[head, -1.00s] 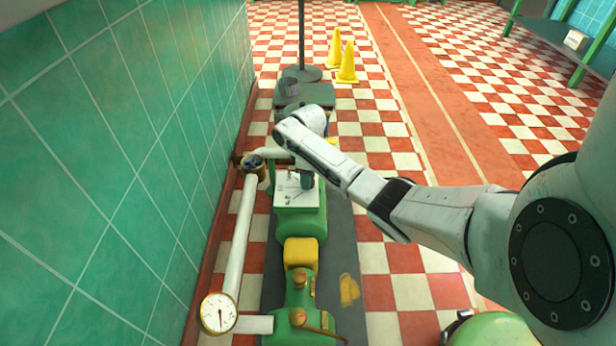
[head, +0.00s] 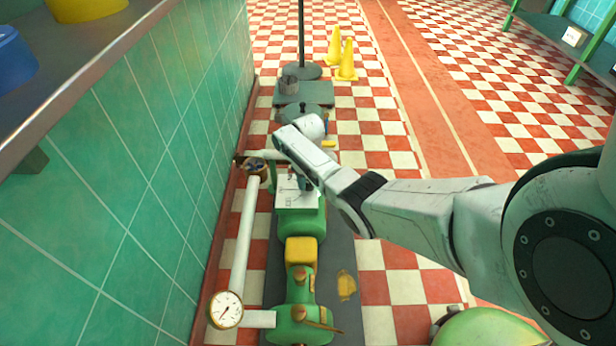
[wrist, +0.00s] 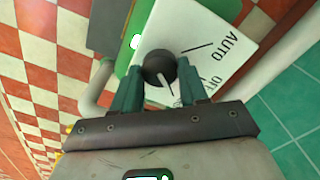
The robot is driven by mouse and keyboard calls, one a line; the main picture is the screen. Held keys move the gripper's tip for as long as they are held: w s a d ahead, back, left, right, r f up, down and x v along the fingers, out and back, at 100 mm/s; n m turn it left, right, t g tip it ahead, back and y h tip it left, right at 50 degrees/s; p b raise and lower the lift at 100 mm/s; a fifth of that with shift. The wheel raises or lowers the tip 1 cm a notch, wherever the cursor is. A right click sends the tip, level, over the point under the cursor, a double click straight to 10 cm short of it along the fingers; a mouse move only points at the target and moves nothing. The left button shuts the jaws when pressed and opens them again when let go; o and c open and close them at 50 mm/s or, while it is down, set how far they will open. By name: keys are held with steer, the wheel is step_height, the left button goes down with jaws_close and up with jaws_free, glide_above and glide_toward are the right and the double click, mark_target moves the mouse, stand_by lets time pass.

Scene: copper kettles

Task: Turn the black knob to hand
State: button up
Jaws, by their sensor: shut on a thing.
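The black knob (wrist: 155,66) sits on a white panel (wrist: 212,22) in the wrist view. My gripper (wrist: 160,74) is shut on it, one green finger on each side. The knob's white pointer line slants down and slightly right in that view, away from the AUTO mark. The words AUTO and OFF show right of the knob, OFF partly covered by a finger. No HAND label is visible. In the head view, the panel (head: 296,201) lies on top of a green machine, with my gripper (head: 302,183) over it; my wrist hides the knob there.
The green machine (head: 303,222) stands beside the teal tiled wall (head: 150,210). A white pipe (head: 246,225) with a round gauge (head: 226,310) runs left of it. A shelf (head: 60,95) juts out at upper left. Yellow cones (head: 346,62) stand farther back.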

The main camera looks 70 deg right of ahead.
mark_target(308, 183)
steer(key=shift+m, duration=0.7)
steer(key=o, duration=1.1)
steer(key=shift+c, duration=0.2)
step_height(308, 183, up, 11)
steer(key=p, duration=0.6)
steer(key=shift+f, duration=0.1)
